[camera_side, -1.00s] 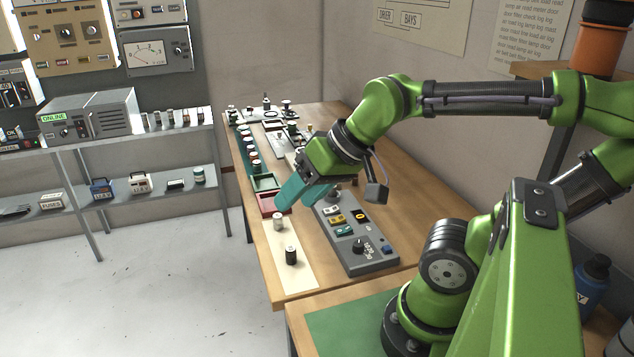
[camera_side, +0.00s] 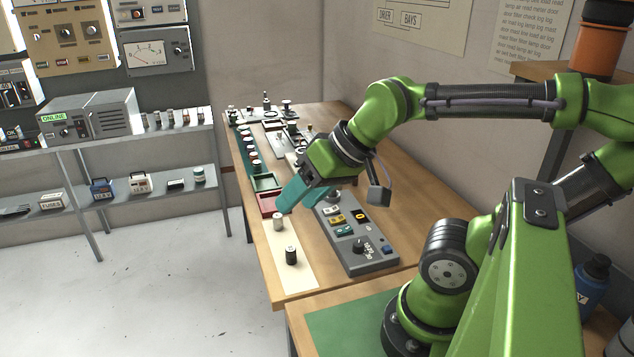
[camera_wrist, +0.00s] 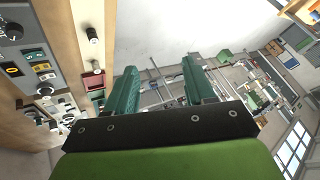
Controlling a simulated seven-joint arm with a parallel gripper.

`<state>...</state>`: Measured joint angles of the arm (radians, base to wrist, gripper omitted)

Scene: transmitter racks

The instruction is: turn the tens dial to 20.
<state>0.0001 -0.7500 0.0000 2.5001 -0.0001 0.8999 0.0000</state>
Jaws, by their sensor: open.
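The tens dial (camera_side: 358,246) is a black knob on the near end of the grey control panel (camera_side: 372,264), with small numbers around its right side. Its pointer is too small to read. In the wrist view a dark knob (camera_wrist: 13,31) shows on the panel at the far left. My gripper (camera_side: 296,207) has teal fingers, open and empty, above the table beyond the dial and left of the panel's far part. In the wrist view the open fingers (camera_wrist: 160,85) stand apart with nothing between them.
Yellow, green and blue controls sit on the panel, with a black switch (camera_side: 360,216) among them. A cream strip with two knobs (camera_side: 291,256) lies left of it. A red tray (camera_side: 268,203) and green tray (camera_side: 264,182) lie beyond. Space above the dial is clear.

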